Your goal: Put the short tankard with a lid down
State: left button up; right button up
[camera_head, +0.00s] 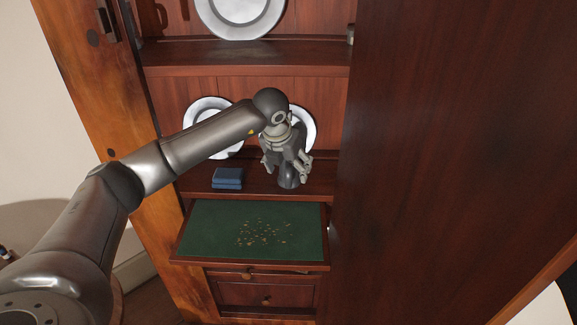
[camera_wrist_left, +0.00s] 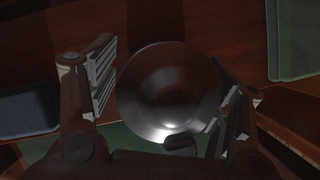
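The tankard (camera_head: 289,180) is a short, dark pewter vessel near the right end of the shelf above the green pull-out board. It looks upright, with its base at the shelf surface. In the left wrist view its round, shiny top (camera_wrist_left: 165,88) lies between the fingers. My left gripper (camera_head: 287,164) is over it from above, one finger on each side; it also shows in the left wrist view (camera_wrist_left: 165,98). The ridged inner pads show and the fingers look open around the tankard, though the right one overlaps its edge. My right gripper is not in view.
Blue books or boxes (camera_head: 228,178) lie left of the tankard; one shows in the left wrist view (camera_wrist_left: 27,113). Pewter plates (camera_head: 203,108) stand behind. The green board (camera_head: 205,228) holds scattered small pieces. A tall wooden panel (camera_head: 440,150) closes off the right side.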

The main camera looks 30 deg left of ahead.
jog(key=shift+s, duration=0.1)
pick_arm(q)
jog(key=shift+r, duration=0.3)
jog(key=shift+s+r, duration=0.35)
jog(key=shift+s, duration=0.05)
jog(key=s, duration=1)
jog(key=shift+s+d, duration=0.3)
jog(key=shift+s, duration=0.55)
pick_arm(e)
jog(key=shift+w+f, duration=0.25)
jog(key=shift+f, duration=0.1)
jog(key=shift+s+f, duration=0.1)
